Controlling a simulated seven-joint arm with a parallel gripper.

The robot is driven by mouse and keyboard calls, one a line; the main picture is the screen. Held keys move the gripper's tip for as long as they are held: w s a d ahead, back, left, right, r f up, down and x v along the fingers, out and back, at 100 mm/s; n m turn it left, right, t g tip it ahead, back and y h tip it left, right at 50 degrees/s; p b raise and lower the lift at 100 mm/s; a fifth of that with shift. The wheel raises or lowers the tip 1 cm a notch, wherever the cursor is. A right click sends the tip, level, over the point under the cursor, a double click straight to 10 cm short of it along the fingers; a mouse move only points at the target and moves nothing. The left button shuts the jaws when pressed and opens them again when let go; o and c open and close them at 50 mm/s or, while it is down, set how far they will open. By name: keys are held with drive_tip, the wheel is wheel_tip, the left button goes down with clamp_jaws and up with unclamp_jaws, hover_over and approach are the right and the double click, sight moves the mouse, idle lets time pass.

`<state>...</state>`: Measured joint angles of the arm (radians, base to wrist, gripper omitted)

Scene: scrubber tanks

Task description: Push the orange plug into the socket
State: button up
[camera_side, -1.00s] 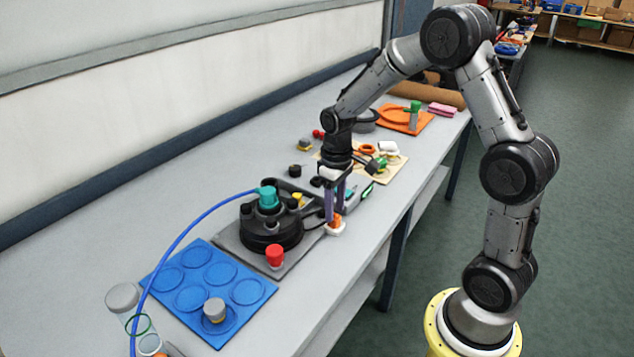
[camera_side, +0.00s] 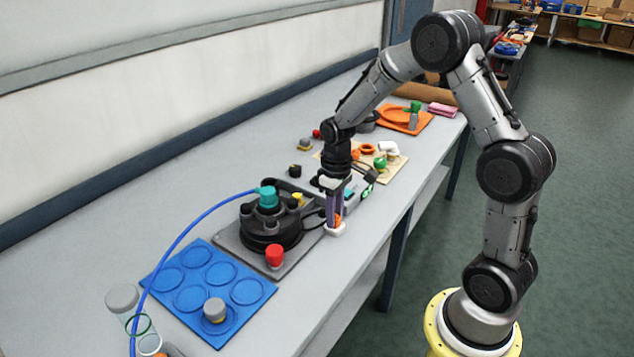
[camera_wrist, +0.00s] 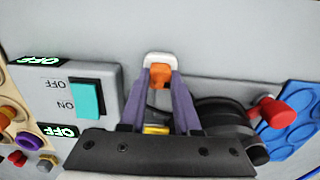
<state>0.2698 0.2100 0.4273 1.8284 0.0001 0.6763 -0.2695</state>
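The orange plug (camera_wrist: 160,76) sits between my gripper's two purple fingertips in the wrist view, touching or nearly touching both. It shows as a small orange patch (camera_side: 338,219) beside the fingers in the side view. The white socket (camera_wrist: 158,57) is right at the plug, near the table's front edge; it also shows under the fingertips (camera_side: 335,230) in the side view. My gripper (camera_wrist: 162,80) looks closed on the plug and points down. How deep the plug sits in the socket is hidden.
A grey switch box with a teal rocker (camera_wrist: 87,98) stands close to the fingers on one side. A black round device (camera_side: 271,228) with a red knob (camera_side: 274,254) is on the other. A blue tray (camera_side: 250,291) lies nearer the camera.

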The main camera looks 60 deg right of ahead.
clamp_jaws()
drive_tip(key=shift+r, duration=0.35)
wheel_tip(320, 180, up, 9)
drive_tip(key=shift+r, duration=0.2)
idle(0.3)
drive_tip(key=w+d, duration=0.9)
drive_tip(key=w, duration=0.2)
drive_tip(key=shift+w+d, duration=0.25)
drive_tip(key=shift+w, duration=0.05)
drive_tip(key=shift+f, duration=0.1)
drive_tip(key=shift+f, duration=2.2)
